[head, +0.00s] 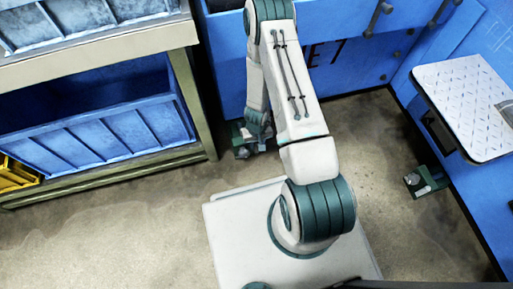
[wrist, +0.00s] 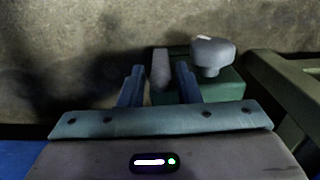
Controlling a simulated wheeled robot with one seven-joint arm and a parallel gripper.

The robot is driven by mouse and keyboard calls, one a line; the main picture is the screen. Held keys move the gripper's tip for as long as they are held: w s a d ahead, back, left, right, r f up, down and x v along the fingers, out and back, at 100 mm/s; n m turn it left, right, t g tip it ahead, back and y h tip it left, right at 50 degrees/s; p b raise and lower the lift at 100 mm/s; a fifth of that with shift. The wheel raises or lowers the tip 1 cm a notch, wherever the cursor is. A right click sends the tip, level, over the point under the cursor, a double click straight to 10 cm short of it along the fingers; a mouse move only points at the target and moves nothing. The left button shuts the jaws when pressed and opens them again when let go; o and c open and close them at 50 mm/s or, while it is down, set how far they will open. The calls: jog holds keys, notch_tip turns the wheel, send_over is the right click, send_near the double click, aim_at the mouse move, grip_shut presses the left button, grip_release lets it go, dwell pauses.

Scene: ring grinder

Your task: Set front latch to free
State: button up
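A dark green latch block (head: 240,142) sits low by the floor beside the blue machine, just left of my arm's end. In the wrist view this green block (wrist: 222,86) carries a rounded grey knob (wrist: 211,54) on top. An upright grey lever (wrist: 160,70) stands to the left of the knob. My gripper (wrist: 160,76) is open, with its two blue-grey fingers on either side of the lever and small gaps showing. In the head view my arm mostly hides the gripper. A second similar green latch (head: 426,181) sits on the right; I cannot tell which is the front one.
A shelf rack (head: 190,90) with blue bins stands at the left. The blue machine (head: 350,60) is behind, with a white patterned plate (head: 466,105) jutting out at the right. An olive-green beam (wrist: 285,85) lies right of the latch in the wrist view. Floor on the left is clear.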

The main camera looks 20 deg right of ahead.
jog(key=shift+f+b, duration=0.3)
jog(key=shift+f, duration=0.9)
grip_shut()
jog(key=shift+a, duration=0.15)
